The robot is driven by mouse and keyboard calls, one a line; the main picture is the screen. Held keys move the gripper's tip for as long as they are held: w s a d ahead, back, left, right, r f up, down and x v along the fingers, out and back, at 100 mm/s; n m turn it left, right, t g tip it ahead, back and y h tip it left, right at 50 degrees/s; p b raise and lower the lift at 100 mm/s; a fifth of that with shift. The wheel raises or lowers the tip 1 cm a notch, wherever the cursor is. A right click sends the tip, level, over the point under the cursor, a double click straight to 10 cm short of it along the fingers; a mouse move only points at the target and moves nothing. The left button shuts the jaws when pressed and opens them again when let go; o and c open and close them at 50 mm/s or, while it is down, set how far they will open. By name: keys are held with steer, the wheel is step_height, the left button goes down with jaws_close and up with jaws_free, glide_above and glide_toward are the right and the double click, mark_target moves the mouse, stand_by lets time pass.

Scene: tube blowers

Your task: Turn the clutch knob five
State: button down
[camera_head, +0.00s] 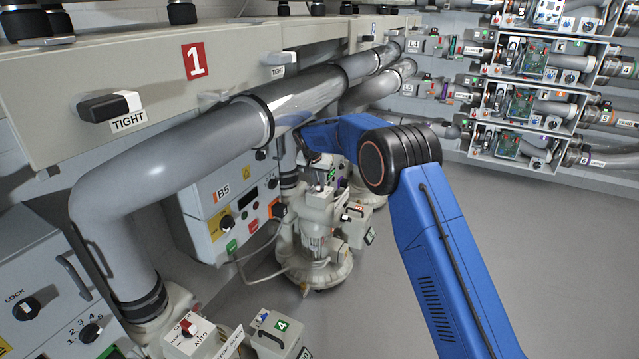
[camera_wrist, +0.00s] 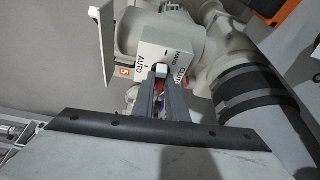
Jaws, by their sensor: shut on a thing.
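An orange tag with a 5 (camera_wrist: 124,71) sits at the box's left. My gripper (camera_wrist: 160,80) reaches up from below, with its two grey fingers shut on the knob from either side. The fingers hide most of the knob, so I cannot tell its setting well. In the head view, my blue arm bends down toward the blower unit (camera_head: 318,238) under the pipe; the fingertips cannot be made out there.
A large grey pipe (camera_head: 165,165) runs close by the arm. The B5 panel (camera_head: 237,205) stands left of the blower. A similar box with a red AUTO knob (camera_head: 188,328) is at lower left, beside a box marked 4 (camera_head: 279,335). Open floor lies right.

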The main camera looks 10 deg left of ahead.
steer(key=shift+m, duration=0.6)
steer(key=c, duration=1.8)
jaws_free()
steer(key=shift+a, duration=0.1)
steer(key=shift+o, duration=0.2)
